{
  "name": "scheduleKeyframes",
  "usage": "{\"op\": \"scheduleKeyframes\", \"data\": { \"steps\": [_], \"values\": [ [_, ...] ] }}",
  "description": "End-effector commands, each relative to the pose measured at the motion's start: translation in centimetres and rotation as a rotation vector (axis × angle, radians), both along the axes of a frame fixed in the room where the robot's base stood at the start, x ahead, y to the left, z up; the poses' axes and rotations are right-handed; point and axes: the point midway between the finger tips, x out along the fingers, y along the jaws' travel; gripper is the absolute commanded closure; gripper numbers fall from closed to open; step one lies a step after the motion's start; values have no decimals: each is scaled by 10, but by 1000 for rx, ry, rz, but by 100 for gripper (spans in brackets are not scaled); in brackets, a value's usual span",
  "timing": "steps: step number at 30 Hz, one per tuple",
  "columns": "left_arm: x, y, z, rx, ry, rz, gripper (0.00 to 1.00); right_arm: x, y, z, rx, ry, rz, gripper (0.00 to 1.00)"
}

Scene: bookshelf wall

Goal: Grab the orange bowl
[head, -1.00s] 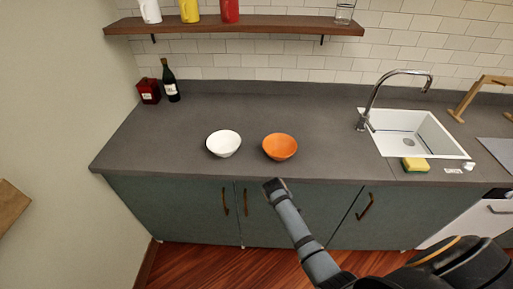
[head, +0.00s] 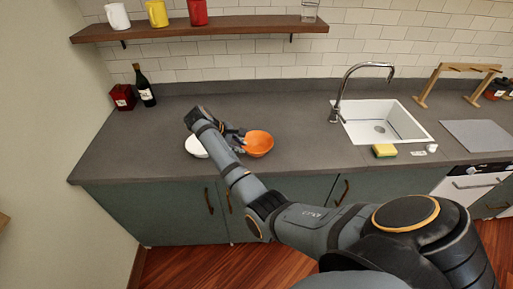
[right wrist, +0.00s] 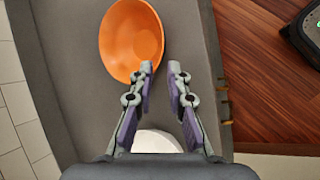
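The orange bowl (head: 259,144) sits upright on the grey counter near its front edge. It also shows in the right wrist view (right wrist: 132,40), at the top, just beyond my fingertips. My right gripper (head: 241,139) is over the counter at the left side of the orange bowl. In the right wrist view my right gripper (right wrist: 160,68) is open and empty, with a narrow gap. The left fingertip overlaps the bowl's near rim in the picture; I cannot tell if they touch. My left gripper is not in view.
A white bowl (head: 194,149) stands left of the orange one, partly hidden by my right arm. A sink (head: 408,124) with a faucet (head: 340,95) and a yellow sponge (head: 384,151) are to the right. A dark bottle (head: 145,88) and red box (head: 122,97) stand back left. A shelf (head: 215,25) hangs above.

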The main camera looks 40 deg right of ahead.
Motion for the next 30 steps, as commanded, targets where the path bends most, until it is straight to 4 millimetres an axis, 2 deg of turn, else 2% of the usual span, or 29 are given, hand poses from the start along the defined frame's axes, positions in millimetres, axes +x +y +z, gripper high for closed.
{"op": "scheduleKeyframes", "data": {
  "steps": [9,17,21,25,30],
  "values": [
    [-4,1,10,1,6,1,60,0,-28,-37,0,2,-1,84],
    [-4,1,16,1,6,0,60,-1,-36,-48,-1,1,-3,84],
    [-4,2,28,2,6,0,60,-3,-52,-66,-1,4,-4,84],
    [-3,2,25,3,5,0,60,-2,-60,-83,1,0,-3,84],
    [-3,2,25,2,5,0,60,-1,-62,-86,1,-2,-2,84]
  ]
}}
